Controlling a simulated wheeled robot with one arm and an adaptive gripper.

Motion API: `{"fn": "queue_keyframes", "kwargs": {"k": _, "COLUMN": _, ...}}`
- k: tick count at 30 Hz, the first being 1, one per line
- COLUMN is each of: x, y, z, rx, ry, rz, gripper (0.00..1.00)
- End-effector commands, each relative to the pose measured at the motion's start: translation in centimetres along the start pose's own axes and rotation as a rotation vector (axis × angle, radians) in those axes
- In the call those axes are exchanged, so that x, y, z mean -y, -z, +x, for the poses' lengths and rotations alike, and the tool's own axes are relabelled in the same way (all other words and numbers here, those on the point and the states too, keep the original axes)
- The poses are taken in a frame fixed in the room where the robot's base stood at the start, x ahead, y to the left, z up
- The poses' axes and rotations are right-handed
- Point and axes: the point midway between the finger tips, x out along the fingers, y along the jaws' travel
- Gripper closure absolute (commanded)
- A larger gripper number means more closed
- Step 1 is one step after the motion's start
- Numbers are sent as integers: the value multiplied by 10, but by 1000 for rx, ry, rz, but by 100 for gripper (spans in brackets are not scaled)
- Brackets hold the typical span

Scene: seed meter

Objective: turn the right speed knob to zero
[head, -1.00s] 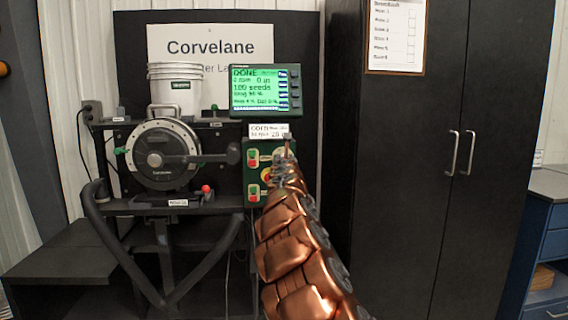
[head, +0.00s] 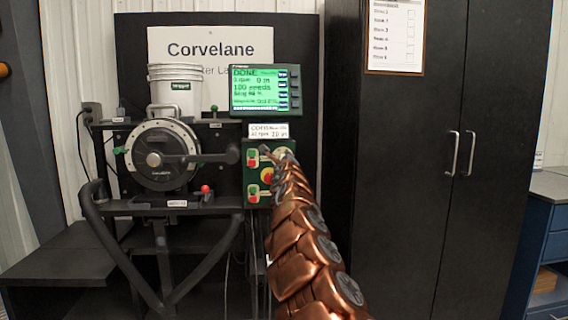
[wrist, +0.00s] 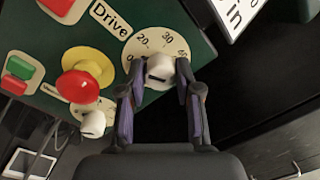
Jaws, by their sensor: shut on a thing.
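The green control panel (head: 252,165) stands at the right end of the seed meter bench and also shows in the wrist view (wrist: 100,25). In the wrist view, a white knob (wrist: 160,72) with a dark pointer line sits on a round cream dial with numbers such as 20 and 30, beside the "Drive" label (wrist: 110,19). My gripper (wrist: 159,84) is shut on this knob, one finger on each side. A second white knob (wrist: 93,124) is lower left in the wrist view, clear of the fingers. In the head view, my gripper (head: 279,155) partly covers the panel's right side.
A red stop button (wrist: 83,85) on a yellow base is close to the left finger. Red and green buttons (wrist: 20,67) lie further left. The display (head: 267,90) above reads "DONE". A black cabinet (head: 410,180) stands close on the right.

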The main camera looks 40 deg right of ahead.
Motion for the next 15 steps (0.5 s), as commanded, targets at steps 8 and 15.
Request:
{"fn": "queue_keyframes", "kwargs": {"k": 8, "x": -1, "y": 2, "z": 0, "rx": 10, "ry": -3, "rz": -149, "gripper": 100}}
{"fn": "queue_keyframes", "kwargs": {"k": 15, "x": -1, "y": 1, "z": 0, "rx": 15, "ry": -4, "rz": -206, "gripper": 100}}
